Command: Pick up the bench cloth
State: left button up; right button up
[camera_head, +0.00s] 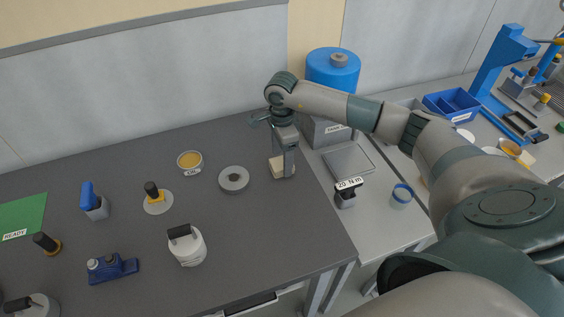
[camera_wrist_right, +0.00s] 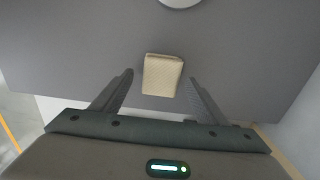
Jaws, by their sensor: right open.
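The bench cloth (camera_wrist_right: 162,75) is a folded beige pad lying on the dark grey bench top. In the head view the cloth (camera_head: 276,167) shows near the bench's right edge, partly hidden behind my right gripper. My right gripper (camera_head: 287,172) points down over it. In the right wrist view the two fingers of my right gripper (camera_wrist_right: 160,78) are open, one on each side of the cloth, with gaps between them and it. I cannot tell how far the fingertips are above the bench. My left gripper is not in view.
A grey disc (camera_head: 234,180) lies left of the cloth, with a yellow-filled dish (camera_head: 190,160) beyond it. A white lidded pot (camera_head: 187,246) stands nearer the front. A grey tray (camera_head: 348,161) and a "20 N m" block (camera_head: 347,195) sit to the right. A blue-topped container (camera_head: 333,70) stands behind.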

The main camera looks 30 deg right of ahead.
jog(key=shift+f, duration=0.5)
jog(key=c, duration=1.1)
jog(key=shift+r, duration=0.15)
jog(key=shift+c, duration=0.2)
